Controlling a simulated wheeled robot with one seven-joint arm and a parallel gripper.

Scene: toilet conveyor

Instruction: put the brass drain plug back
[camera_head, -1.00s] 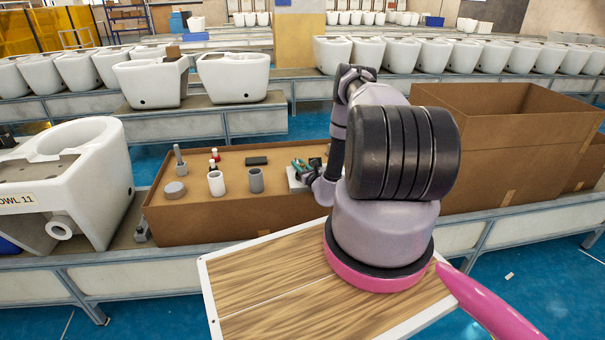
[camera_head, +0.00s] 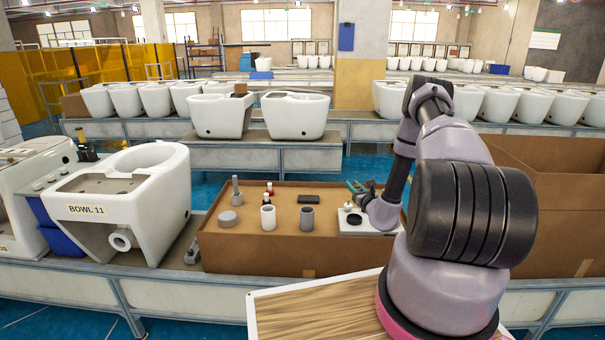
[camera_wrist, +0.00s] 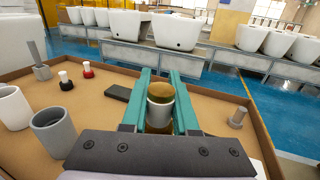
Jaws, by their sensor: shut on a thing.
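My gripper (camera_wrist: 160,92) has teal fingers and is shut on the brass drain plug (camera_wrist: 160,89). In the wrist view the plug's round brass top shows between the fingertips, with a pale grey cylindrical band under it and more brass lower down. In the head view my gripper (camera_head: 356,187) is above the right part of the brown box top, over a white block (camera_head: 372,228). A small dark round spot shows on that block. The plug is too small to make out in the head view. I cannot tell whether it touches anything below.
The toilet marked BOWL 11 (camera_head: 160,200) stands left. A large open carton (camera_head: 560,200) stands right.

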